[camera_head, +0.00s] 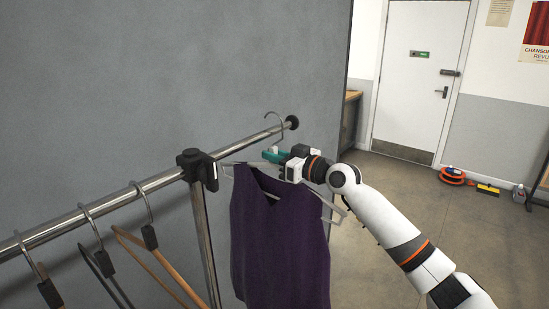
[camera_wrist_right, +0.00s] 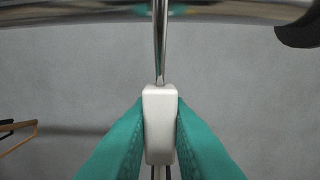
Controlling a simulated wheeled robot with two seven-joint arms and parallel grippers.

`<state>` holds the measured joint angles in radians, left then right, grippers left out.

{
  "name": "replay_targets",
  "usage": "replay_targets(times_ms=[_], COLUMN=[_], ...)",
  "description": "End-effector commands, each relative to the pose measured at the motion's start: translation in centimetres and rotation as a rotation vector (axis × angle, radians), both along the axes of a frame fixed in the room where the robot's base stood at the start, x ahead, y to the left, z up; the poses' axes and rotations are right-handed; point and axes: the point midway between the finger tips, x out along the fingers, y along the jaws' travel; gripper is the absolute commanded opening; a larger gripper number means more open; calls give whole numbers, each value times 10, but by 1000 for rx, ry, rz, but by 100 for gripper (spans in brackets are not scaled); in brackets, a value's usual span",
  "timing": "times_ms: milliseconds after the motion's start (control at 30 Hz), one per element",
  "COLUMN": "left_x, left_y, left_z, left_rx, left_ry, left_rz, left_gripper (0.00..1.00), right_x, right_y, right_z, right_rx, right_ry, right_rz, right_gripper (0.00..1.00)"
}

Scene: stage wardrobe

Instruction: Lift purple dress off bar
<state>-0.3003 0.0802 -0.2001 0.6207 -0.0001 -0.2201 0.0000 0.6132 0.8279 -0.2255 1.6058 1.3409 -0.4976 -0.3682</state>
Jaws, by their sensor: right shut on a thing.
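The purple dress (camera_head: 280,240) hangs on a pale hanger (camera_head: 333,207) near the right end of the metal bar (camera_head: 150,186). The hanger's hook (camera_head: 276,117) stands at the bar in the head view; I cannot tell if it bears on the bar. My right gripper (camera_head: 275,154) is shut on the hanger just below its hook. In the right wrist view its teal fingers (camera_wrist_right: 160,135) press both sides of the white hanger neck (camera_wrist_right: 160,115), and the thin hook stem (camera_wrist_right: 160,45) rises to the bar (camera_wrist_right: 90,12). My left gripper is not in view.
Several empty hangers (camera_head: 145,212) hang on the bar to the left. A black clamp joint (camera_head: 194,163) and an upright post (camera_head: 206,240) stand left of the dress. A grey wall panel (camera_head: 200,70) is behind the bar. Open floor (camera_head: 420,210) lies to the right.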

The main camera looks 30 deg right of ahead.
Motion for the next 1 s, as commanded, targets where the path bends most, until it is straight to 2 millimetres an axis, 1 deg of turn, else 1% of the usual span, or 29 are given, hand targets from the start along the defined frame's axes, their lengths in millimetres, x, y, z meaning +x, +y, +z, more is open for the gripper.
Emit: replay_targets(times_ms=[33, 367, 1000], left_x=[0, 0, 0], left_y=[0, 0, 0], left_z=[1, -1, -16], left_rx=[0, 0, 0], left_ry=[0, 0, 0], left_rz=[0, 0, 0], left_gripper=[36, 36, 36], right_x=[0, -2, -31], right_y=[0, -1, -14], right_z=[3, 2, 0], right_rx=[0, -1, -1], right_ry=[-3, -4, -3], right_rz=[0, -1, -2], right_gripper=[0, 0, 0])
